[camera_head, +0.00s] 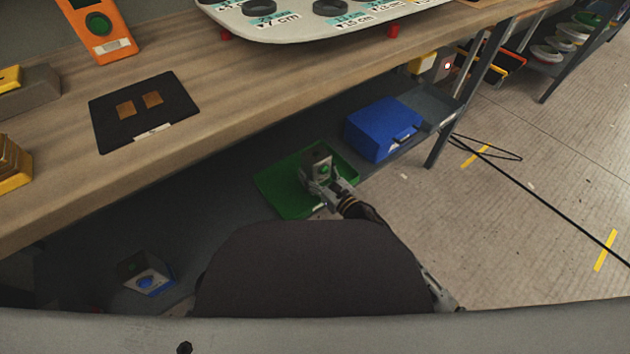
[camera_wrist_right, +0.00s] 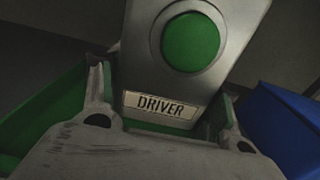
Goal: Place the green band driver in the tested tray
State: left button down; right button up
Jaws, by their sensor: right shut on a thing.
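The green band driver (camera_wrist_right: 152,75) is a grey box with a round green disc and a "DRIVER" label, close up in the right wrist view. My right gripper (camera_head: 322,184) is shut on it, with a finger on each side of its lower end. In the head view the driver (camera_head: 318,160) is over the green tray (camera_head: 277,190) on the low shelf under the bench. I cannot tell whether the driver touches the tray floor. The tray bears no label that I can read. My left gripper is not in view.
A blue case (camera_head: 372,133) stands just right of the green tray. A box with a blue disc (camera_head: 146,280) sits at lower left. The wooden bench top (camera_head: 200,85) overhangs the shelf, and a metal leg (camera_head: 455,125) stands at right.

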dwell(0.4)
notch_tip(320, 180, down, 2)
jog(key=shift+f+b, duration=0.1)
jog(key=shift+b, duration=0.5)
jog(key=shift+f+b, duration=0.3)
jog(key=shift+f, duration=0.4)
jog(key=shift+f, duration=0.1)
jog(key=o, duration=1.3)
jog(key=shift+f, duration=0.1)
jog(key=shift+c, duration=0.2)
jog(key=shift+r, duration=0.2)
jog(key=p+v, duration=0.2)
jog(key=v, duration=1)
jog(key=shift+p, duration=0.4)
